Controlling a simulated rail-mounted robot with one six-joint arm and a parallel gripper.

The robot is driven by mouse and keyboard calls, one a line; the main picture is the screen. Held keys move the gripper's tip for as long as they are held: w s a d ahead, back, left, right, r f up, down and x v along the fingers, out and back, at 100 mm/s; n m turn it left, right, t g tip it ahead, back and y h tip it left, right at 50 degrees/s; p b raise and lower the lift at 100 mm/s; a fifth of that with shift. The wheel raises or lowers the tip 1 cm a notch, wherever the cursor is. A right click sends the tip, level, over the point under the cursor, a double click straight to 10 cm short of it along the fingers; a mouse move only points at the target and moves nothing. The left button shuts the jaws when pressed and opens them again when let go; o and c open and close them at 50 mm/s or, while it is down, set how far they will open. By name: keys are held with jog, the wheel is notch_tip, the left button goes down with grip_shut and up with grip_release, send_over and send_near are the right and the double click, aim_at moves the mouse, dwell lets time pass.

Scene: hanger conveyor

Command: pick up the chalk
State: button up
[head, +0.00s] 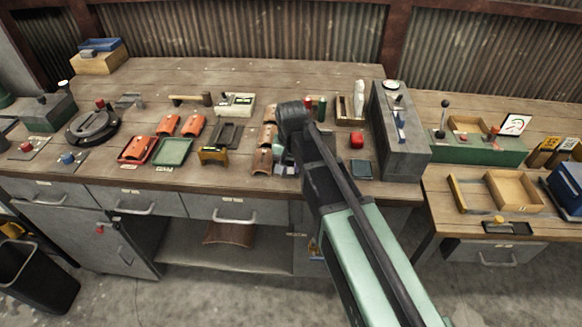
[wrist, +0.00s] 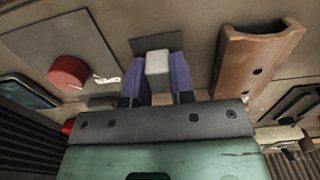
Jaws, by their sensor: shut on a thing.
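My gripper (wrist: 157,80) has two purple fingers, shut on the chalk (wrist: 158,61), a small pale whitish block. The chalk's end stands out a little past the fingertips in the wrist view. I cannot tell whether it is clear of the surface below it. In the head view my dark wrist and green arm reach over the middle of the bench, and the gripper is mostly hidden behind them; the chalk cannot be made out there.
A terracotta tile (wrist: 258,62) lies right of the gripper. A red knob (wrist: 69,72) on a grey plate is to the left. In the head view a tall grey box (head: 400,130) stands right of my arm. Red and green trays (head: 172,151) lie to the left on the workbench (head: 230,79).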

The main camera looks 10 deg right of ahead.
aim_at(291, 164)
notch_tip(291, 164, up, 20)
jog(key=p, duration=2)
